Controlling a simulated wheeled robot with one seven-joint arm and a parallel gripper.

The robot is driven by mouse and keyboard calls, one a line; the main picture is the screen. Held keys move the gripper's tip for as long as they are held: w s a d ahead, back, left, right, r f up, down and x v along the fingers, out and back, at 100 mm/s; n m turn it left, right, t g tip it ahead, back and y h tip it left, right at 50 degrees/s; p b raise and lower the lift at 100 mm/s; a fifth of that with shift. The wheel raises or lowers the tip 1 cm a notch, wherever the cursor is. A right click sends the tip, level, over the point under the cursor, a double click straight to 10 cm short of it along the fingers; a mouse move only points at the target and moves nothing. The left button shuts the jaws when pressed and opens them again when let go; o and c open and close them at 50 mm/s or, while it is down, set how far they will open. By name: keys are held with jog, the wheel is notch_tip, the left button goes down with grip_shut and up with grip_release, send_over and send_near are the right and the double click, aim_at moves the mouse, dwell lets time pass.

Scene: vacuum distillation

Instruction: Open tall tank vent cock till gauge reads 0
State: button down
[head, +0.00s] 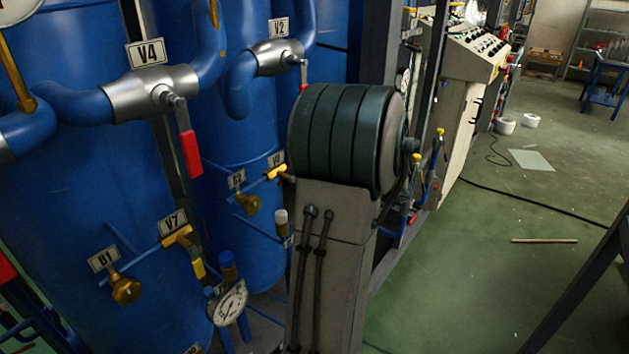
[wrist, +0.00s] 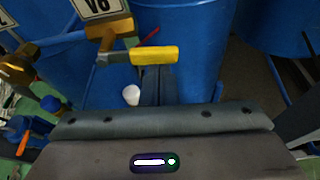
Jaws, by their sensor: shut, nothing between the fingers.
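Another dial (head: 16,8) is cut off at the top left. Yellow-handled cocks V7 (head: 178,236) and one further back (head: 277,173) also show. My gripper is not visible there.
Steel valves V4 (head: 150,92) and V2 (head: 279,57) with red levers and brass valves B1 (head: 125,288) and B2 (head: 247,203) crowd the blue tanks. A control cabinet (head: 459,110) stands behind my arm. The green floor (head: 470,275) at right is mostly clear.

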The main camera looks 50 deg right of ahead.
jog(key=s+b, duration=0.4)
jog(key=s, duration=0.5)
jog(key=shift+s+d+f, duration=0.25)
jog(key=shift+d+f, duration=0.05)
jog(key=shift+d, duration=0.15)
jog(key=w+a+f+n+g+y, duration=0.1)
jog(key=w+a+n+g+y, duration=0.15)
jog(key=a+n, duration=0.55)
jog(key=w+a+f+n+g+y, duration=0.1)
jog(key=w+a+n+g+y, duration=0.2)
jog(key=a, duration=1)
jog(key=s+a+f+n+g+h, duration=0.1)
jog(key=s+a+n+g+h, duration=0.1)
jog(key=a+n, duration=0.6)
jog(key=s+a+f+n+g+h, duration=0.2)
jog(key=a+n, duration=0.6)
jog(key=n, duration=0.8)
jog(key=s+g+h, duration=0.1)
jog(key=s+h, duration=0.1)
jog(key=h, duration=0.1)
jog(key=shift+s+a+f+g+p, duration=0.2)
jog(key=shift+s+a+g+p, duration=0.1)
jog(key=shift+g+p, duration=0.05)
